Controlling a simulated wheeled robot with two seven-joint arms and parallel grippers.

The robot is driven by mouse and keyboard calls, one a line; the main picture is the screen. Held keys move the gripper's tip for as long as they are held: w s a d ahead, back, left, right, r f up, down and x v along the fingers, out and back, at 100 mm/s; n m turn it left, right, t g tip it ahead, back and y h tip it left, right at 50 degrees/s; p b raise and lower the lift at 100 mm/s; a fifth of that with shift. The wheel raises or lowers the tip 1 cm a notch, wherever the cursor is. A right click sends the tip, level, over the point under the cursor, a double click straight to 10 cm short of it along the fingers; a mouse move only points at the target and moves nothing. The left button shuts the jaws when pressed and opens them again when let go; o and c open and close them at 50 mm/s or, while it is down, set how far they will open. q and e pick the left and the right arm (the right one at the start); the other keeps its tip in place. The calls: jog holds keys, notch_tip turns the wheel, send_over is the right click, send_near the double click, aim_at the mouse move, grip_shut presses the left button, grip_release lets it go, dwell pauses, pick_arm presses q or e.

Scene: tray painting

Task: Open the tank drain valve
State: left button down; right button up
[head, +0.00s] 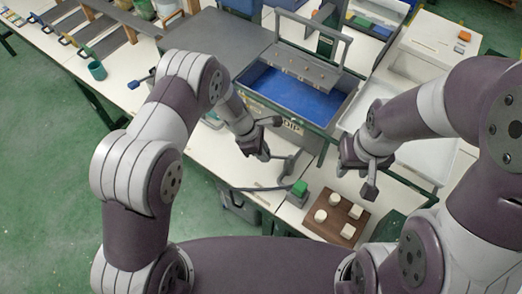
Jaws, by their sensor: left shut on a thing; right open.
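The dip tank (318,104) is a grey box holding blue liquid, with a "DIP" label on its front wall. My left gripper (262,152) is in front of that wall, at its lower left corner. It is shut on what looks like the drain valve's dark lever; the jaws hide most of it. A grey bent part, seemingly the drain pipe (286,165), shows just right of the gripper. My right gripper (360,172) is open and empty, to the right of the tank front and above the white bench.
A brown board (335,215) with several white blocks lies near the front edge, with a green-topped block (299,189) to its left. A grey rack with a handle (308,66) stands over the tank. A teal cup (97,70) is far left.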

pick_arm(q)
jog(key=c, duration=1)
grip_release()
jog(key=shift+d, duration=0.1)
jog(key=shift+r, duration=0.1)
jog(key=v, duration=1.2)
jog(key=shift+r+b, duration=0.3)
jog(key=shift+b, duration=0.15)
